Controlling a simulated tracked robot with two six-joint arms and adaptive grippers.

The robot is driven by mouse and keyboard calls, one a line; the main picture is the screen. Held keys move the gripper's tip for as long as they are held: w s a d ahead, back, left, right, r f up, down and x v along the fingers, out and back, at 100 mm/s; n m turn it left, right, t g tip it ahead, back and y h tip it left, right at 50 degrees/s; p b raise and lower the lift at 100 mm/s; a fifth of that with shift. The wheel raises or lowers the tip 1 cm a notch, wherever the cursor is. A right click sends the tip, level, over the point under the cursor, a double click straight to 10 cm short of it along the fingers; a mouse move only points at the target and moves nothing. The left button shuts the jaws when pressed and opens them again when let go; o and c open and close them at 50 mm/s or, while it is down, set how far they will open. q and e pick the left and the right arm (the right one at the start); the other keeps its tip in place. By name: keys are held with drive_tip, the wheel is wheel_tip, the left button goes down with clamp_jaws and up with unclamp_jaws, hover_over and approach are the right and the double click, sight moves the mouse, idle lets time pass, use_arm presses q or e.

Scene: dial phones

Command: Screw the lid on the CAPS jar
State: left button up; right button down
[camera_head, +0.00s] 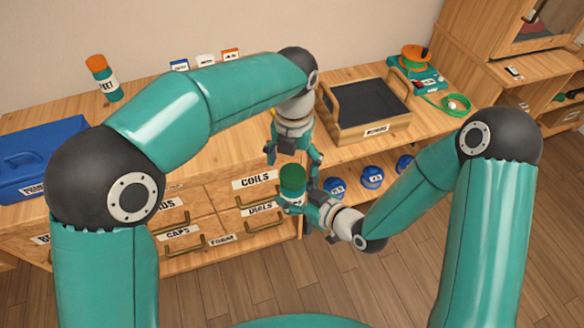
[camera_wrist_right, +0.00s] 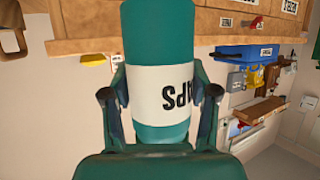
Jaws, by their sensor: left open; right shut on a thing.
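The CAPS jar (camera_head: 293,197) is teal with a white label, and its top end is darker green in the head view. It also shows in the right wrist view (camera_wrist_right: 158,95), with part of its lettering readable. My right gripper (camera_head: 304,200) is shut on the jar around its label and holds it up in front of the drawers. The jar stands about upright. My left gripper (camera_head: 293,158) is open just above the green top, with its fingers spread to either side. I cannot tell whether the green top is a separate lid or how it sits.
A jar with an orange lid (camera_head: 103,78) and a blue toolbox (camera_head: 40,160) stand on the counter at the left. A wooden tray (camera_head: 345,135) lies behind the grippers. Blue jars (camera_head: 371,177) stand on a shelf below. Labelled drawers (camera_head: 245,197) lie behind the held jar.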

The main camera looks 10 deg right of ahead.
use_arm(q)
drive_tip(key=shift+r, duration=0.45)
drive_tip(key=shift+c, duration=0.4)
